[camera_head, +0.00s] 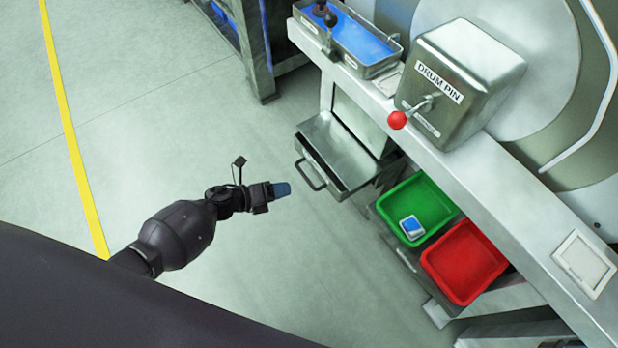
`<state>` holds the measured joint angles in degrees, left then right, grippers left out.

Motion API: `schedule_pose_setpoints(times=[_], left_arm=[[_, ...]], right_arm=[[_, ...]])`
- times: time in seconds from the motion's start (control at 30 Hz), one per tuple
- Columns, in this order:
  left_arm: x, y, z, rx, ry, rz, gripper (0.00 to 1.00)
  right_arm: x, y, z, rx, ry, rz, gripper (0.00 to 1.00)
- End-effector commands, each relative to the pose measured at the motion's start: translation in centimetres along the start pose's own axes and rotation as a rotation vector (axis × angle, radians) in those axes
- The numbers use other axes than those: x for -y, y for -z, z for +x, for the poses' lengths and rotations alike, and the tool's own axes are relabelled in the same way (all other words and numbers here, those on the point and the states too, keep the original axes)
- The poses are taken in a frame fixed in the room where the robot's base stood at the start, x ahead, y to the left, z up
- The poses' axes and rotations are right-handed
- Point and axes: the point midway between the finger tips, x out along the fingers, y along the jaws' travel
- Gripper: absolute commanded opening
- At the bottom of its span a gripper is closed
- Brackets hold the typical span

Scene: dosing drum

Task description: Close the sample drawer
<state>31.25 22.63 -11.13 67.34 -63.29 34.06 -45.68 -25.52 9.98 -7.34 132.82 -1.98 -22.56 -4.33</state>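The sample drawer (338,152) is a grey metal drawer, pulled out from under the bench at the middle of the head view. Its inside looks empty, and a dark bar handle (311,176) sits on its front. My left gripper (281,189) has blue fingertips and is to the left of the handle, apart from it and with nothing seen in it. Its fingers are too small and edge-on to tell open from shut. My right gripper is not in view.
A green tray (430,190) with a small blue and white item (411,227) and a red tray (465,262) are right of the drawer. The drum pin box (465,75) with a red-knobbed lever (397,120) stands above. The floor left of the drawer is clear.

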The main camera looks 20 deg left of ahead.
Motion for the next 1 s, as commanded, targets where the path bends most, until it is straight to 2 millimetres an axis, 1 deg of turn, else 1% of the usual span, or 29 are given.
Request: schedule_pose_setpoints(times=[0.03, 0.2, 0.3, 0.47, 0.57, 0.67, 1.0], left_arm=[[-0.9, 0.8, 0.1, 0.024, 0.015, -0.086, 0.36], [-2.2, 1.1, 0.3, 0.119, 0.074, -0.313, 0.36], [-2.8, 1.0, 0.3, 0.161, 0.098, -0.402, 0.36], [-3.1, 0.8, 0.3, 0.195, 0.116, -0.466, 0.36], [-3.1, 0.6, 0.7, 0.2, 0.12, -0.474, 0.36], [-3.1, 0.5, 1.8, 0.199, 0.119, -0.474, 0.36], [-2.9, -0.5, 7.3, 0.197, 0.116, -0.475, 0.36]], right_arm=[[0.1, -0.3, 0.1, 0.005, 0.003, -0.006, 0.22], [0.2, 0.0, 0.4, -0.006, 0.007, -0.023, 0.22], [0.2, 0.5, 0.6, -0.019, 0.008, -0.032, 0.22], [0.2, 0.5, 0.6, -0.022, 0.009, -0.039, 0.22], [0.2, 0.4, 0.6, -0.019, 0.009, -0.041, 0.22], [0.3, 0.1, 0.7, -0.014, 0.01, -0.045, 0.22], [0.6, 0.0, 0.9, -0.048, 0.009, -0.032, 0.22]])
